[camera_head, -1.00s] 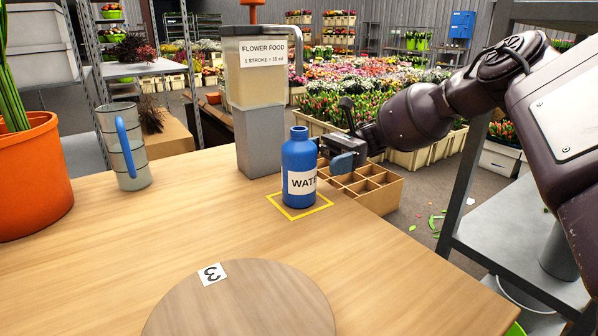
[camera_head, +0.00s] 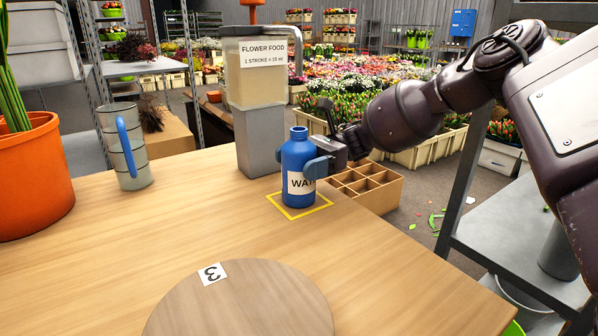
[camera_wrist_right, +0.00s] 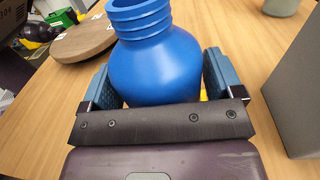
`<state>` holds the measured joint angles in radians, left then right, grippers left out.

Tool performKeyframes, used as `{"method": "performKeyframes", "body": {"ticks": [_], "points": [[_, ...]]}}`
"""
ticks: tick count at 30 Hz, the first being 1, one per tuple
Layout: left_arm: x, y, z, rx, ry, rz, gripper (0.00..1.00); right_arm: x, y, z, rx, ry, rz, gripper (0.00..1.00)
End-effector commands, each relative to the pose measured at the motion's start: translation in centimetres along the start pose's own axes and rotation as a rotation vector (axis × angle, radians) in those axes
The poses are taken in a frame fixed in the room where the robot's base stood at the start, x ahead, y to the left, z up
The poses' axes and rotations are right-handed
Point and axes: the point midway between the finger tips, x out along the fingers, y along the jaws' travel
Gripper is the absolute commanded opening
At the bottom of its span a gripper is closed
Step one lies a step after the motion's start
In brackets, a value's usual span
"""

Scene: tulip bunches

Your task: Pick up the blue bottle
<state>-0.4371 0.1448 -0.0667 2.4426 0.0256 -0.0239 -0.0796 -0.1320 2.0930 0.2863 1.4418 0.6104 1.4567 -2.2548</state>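The blue bottle (camera_head: 298,150) stands upright inside a yellow square outline (camera_head: 284,209) on the wooden table. Its white label reads "WAT", with the rest covered by a finger. My right gripper (camera_head: 310,167) reaches in from the right at the bottle's mid-height. In the right wrist view, the blue bottle (camera_wrist_right: 155,62) sits between the two blue finger pads of the right gripper (camera_wrist_right: 163,88). The fingers are spread around it, and I see no clear grip. One finger is mostly hidden behind the bottle in the head view. My left gripper is out of view.
A flower food dispenser (camera_head: 257,100) stands just behind the bottle. A compartment box (camera_head: 385,196) is right of it. A glass jug (camera_head: 125,150) and orange pot (camera_head: 32,185) stand left. A round wooden board (camera_head: 240,305) lies in front. The table between is clear.

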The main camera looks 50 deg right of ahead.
Motion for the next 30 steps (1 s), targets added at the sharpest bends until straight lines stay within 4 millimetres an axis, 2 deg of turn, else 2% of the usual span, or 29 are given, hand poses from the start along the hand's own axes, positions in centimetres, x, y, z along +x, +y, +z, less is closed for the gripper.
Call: {"method": "performKeyframes", "body": {"ticks": [1,9,19,26,30], "points": [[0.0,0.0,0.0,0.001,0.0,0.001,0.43,0.0,0.0,0.0,0.0,0.0,0.0,0.79],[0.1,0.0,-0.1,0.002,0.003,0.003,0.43,0.0,0.0,0.1,-0.002,-0.001,0.0,0.39],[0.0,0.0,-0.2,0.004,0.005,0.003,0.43,0.0,0.0,0.7,-0.006,-0.002,0.0,0.39],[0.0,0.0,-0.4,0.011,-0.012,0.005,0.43,0.0,0.0,4.0,-0.013,-0.005,0.0,0.39],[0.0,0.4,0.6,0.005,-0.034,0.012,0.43,-2.8,-0.1,3.5,-0.003,-0.002,-0.005,0.39]]}}
